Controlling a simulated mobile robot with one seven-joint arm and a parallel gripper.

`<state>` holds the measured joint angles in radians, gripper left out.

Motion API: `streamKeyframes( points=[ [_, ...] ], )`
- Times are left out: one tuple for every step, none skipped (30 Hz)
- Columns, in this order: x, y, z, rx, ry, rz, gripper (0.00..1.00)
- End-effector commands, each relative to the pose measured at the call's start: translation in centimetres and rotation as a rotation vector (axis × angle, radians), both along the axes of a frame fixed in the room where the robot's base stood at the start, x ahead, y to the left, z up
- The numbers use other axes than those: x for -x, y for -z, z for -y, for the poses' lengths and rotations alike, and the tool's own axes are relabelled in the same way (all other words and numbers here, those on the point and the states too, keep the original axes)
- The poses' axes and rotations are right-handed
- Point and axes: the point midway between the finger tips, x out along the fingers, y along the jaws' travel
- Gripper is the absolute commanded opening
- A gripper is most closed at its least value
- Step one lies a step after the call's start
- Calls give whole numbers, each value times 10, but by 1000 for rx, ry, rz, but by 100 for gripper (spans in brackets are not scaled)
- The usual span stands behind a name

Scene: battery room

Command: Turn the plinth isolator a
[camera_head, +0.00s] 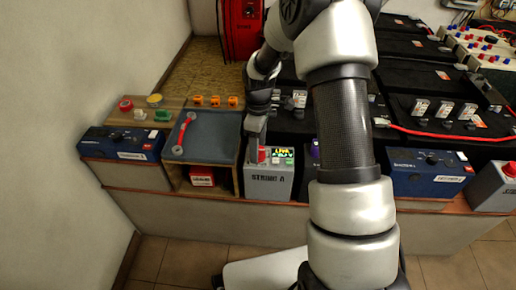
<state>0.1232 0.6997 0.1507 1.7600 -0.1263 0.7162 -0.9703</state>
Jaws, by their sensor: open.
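The plinth isolator a looks to be the grey box (268,186) marked "STRING A" on the front of the bench. A red knob (263,156) and a lit green and yellow display (283,153) are on its top. My gripper (255,148) points down over the left part of this box, right at the knob. Its fingers cover part of the knob, and I cannot tell whether they touch it. The gripper is open. The knob's exact turn angle is too small to read.
Blue boxes stand left (120,144) and right (425,175). Black batteries (415,85) fill the back right. Another grey box with a red knob (495,187) stands far right.

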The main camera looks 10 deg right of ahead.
Motion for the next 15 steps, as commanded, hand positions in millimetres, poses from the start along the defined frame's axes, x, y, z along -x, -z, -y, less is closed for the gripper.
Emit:
streamKeyframes(
  points=[
    [0,2,0,0,0,0,55],
    [0,2,0,0,0,0,55],
    [0,2,0,0,0,0,55],
    [0,2,0,0,0,0,55],
    [0,2,0,0,0,0,55],
    [0,2,0,0,0,0,55],
    [0,2,0,0,0,0,55],
    [0,2,0,0,0,0,55],
    [0,2,0,0,0,0,53],
    [0,2,0,0,0,0,48],
    [0,2,0,0,0,0,43],
    [0,2,0,0,0,0,36],
    [0,2,0,0,0,0,31],
    [0,2,0,0,0,0,26],
    [0,2,0,0,0,0,20]
  ],
)
